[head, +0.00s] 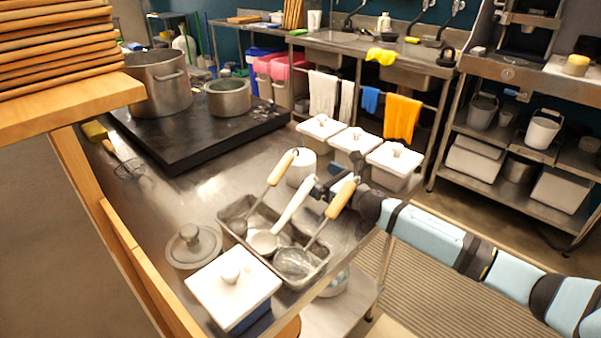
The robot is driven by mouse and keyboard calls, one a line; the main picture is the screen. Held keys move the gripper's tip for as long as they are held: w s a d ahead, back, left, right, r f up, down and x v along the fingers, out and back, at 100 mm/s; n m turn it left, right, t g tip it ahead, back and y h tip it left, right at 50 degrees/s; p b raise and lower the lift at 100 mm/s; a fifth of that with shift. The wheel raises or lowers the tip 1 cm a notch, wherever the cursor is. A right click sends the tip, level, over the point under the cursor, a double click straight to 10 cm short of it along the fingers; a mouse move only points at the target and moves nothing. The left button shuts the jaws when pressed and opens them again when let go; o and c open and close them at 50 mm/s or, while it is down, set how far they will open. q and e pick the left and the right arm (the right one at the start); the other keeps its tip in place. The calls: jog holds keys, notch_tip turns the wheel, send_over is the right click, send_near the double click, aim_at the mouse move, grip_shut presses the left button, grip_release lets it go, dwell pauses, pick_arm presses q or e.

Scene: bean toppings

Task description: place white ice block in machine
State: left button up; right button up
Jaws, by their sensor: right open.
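A white rounded block (301,167), which looks like the ice block, stands on the metal table behind the utensil tray. My right arm comes in from the right, and its gripper (322,186) is open just to the right of and in front of the block. Utensil handles partly overlap the gripper, so I cannot tell whether a finger touches the block. A machine with a metal frame (527,38) stands on the far right counter, cut off by the top edge; I cannot tell for sure that it is the task's machine. My left gripper is not in view.
A metal tray (237,208) with ladles and a strainer stands in front of the gripper. White lidded containers (322,128) stand behind the block. A black stove (190,143) with pots is at the left. A sink counter (340,40) runs along the back.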

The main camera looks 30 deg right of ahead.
aim_at(303, 166)
jog(key=x, duration=0.7)
jog(key=shift+w+a+r, duration=0.1)
jog(key=shift+w+r, duration=0.05)
jog(key=shift+w, duration=0.05)
jog(key=shift+r, duration=0.1)
jog(key=c, duration=1)
